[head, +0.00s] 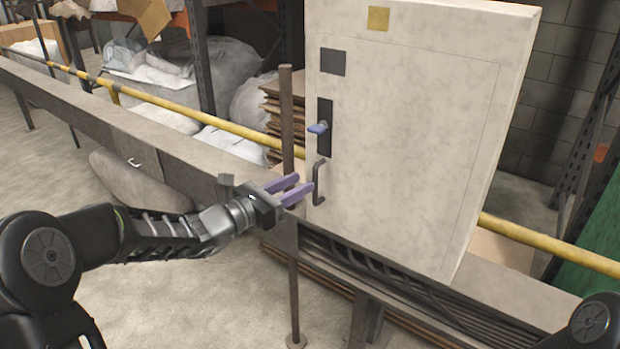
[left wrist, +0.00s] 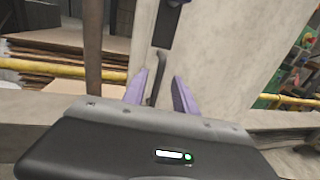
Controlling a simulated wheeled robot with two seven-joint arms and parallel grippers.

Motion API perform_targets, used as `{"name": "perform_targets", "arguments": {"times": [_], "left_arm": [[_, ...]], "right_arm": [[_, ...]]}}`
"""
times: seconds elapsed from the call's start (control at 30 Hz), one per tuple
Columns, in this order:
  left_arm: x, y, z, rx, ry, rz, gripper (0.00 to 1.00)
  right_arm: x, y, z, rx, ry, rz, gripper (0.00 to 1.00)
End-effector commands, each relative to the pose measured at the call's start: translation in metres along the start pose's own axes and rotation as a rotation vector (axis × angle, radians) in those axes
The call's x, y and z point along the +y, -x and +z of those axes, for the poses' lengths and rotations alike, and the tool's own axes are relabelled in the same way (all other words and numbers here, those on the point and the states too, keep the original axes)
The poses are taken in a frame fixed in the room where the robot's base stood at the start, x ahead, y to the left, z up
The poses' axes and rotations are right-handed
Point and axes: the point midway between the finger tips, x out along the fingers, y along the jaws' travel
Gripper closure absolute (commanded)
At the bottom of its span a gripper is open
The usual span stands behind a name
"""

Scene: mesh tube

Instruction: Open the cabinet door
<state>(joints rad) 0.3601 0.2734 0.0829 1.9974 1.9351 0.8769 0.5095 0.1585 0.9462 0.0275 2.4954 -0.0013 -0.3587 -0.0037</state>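A pale, stained metal cabinet (head: 420,150) stands upright with its door closed. A dark, bar-shaped door handle (head: 319,183) sits low on the door's left side. My right gripper is out of view.
A thin brown post (head: 288,110) stands just left of the cabinet, close to my left gripper. A grey beam (head: 130,128) and a yellow rail (head: 220,122) run across behind. Stacked brown sheets (head: 272,105) lie behind the post. Cables hang below the cabinet.

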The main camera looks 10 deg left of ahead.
Motion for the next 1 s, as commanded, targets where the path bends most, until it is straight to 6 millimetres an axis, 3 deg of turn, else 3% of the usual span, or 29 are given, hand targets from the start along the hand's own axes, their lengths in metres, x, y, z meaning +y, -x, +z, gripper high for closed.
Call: {"name": "perform_targets", "arguments": {"times": [0.1, 0.3, 0.6, 1.0], "left_arm": [[-0.001, -0.020, 0.000, 0.000, -0.001, -0.003, 0.66], [0.000, -0.041, 0.000, 0.000, -0.002, -0.001, 0.66], [0.000, -0.043, 0.000, 0.000, -0.001, 0.000, 0.66], [0.000, -0.043, 0.000, 0.000, -0.001, 0.000, 0.98]], "right_arm": [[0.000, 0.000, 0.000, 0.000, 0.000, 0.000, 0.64], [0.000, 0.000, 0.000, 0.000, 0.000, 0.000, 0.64], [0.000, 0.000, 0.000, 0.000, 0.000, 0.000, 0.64], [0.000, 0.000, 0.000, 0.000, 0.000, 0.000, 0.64]]}}
